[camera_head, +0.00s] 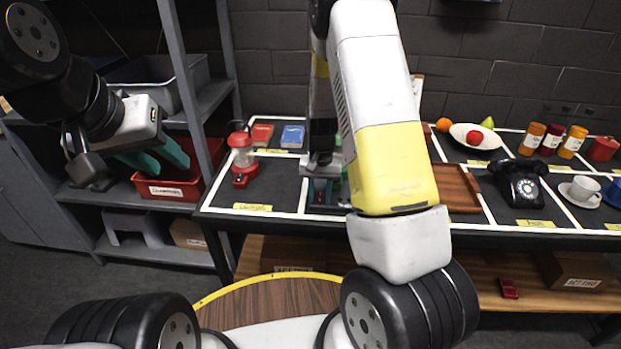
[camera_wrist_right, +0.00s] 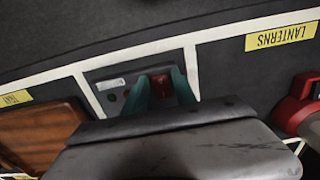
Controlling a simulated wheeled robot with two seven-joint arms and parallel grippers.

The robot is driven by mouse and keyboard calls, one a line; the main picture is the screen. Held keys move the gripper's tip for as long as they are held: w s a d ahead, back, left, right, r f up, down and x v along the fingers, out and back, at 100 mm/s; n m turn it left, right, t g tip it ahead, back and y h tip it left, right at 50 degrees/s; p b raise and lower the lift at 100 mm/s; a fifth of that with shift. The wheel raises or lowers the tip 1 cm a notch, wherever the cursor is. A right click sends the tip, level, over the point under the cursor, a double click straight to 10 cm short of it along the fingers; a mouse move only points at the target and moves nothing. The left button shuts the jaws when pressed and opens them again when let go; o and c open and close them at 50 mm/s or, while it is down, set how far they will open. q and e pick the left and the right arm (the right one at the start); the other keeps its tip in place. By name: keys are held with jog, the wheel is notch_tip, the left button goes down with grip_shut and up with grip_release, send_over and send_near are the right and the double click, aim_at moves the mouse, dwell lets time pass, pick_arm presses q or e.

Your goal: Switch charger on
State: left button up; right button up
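A dark grey panel, which looks like the charger (camera_wrist_right: 101,76), lies in a white-lined cell of the table in the right wrist view. It bears a pale label, a small green spot and a red part (camera_wrist_right: 161,86). My right gripper (camera_wrist_right: 160,82) points down over this panel, its teal fingers apart with the red part showing between them. I cannot tell whether they touch it. In the head view, my right gripper (camera_head: 322,191) is low over the table and hides most of the panel. My left gripper (camera_head: 157,157) is open and empty in front of the shelf.
A red lantern (camera_head: 242,158) stands left of my right gripper. A brown wooden tray (camera_head: 456,188) and a black telephone (camera_head: 521,183) lie to the right. A red bin (camera_head: 172,190) sits on the shelf by my left gripper.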

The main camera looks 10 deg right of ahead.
aim_at(321, 193)
grip_shut()
jog(key=shift+w+d+g+y, duration=0.1)
jog(key=shift+w+g+y, duration=0.2)
jog(key=shift+g, duration=0.6)
jog(key=shift+w+r+g, duration=0.15)
jog(key=shift+g, duration=0.55)
jog(key=shift+o, duration=1.9)
grip_release()
jog(key=shift+v, duration=3.9)
jog(key=shift+d, duration=0.15)
